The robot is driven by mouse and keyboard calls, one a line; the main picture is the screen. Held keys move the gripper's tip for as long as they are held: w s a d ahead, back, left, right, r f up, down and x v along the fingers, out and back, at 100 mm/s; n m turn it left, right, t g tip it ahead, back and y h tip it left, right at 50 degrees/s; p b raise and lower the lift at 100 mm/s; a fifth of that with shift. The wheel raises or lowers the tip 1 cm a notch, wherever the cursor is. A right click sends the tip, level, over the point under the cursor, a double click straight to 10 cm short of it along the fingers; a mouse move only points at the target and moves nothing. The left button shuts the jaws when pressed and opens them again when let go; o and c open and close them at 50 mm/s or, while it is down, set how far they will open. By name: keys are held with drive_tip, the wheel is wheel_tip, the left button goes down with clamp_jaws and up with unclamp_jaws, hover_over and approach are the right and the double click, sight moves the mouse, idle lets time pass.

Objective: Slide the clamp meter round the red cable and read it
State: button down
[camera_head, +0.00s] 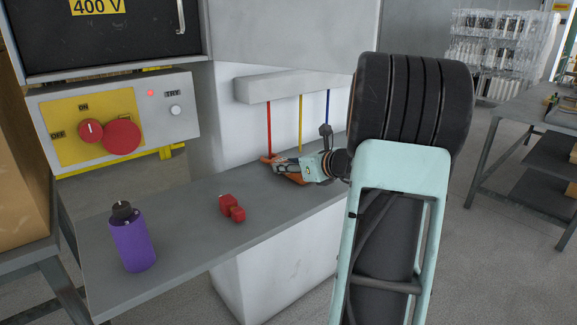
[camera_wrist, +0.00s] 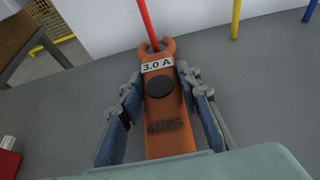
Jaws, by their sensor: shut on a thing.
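The orange clamp meter (camera_wrist: 165,128), marked AMPS, lies between the two fingers of my gripper (camera_wrist: 161,88), which is shut on its sides. Its display (camera_wrist: 158,66) reads 3.0 A. The red cable (camera_wrist: 147,22) comes down between the two curved prongs of the meter's jaw, so the jaw sits around it. In the head view the red cable (camera_head: 269,128) hangs at the left of the row, and my gripper (camera_head: 298,167) holds the meter at its lower end. The meter is mostly hidden there.
A yellow cable (camera_head: 300,120) and a blue cable (camera_head: 327,108) hang to the right. A switch panel (camera_head: 115,120) with a lit red lamp is at left.

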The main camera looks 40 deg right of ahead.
drive_tip(key=c, duration=1.3)
unclamp_jaws()
drive_tip(key=shift+s, duration=0.1)
drive_tip(key=v, duration=1.2)
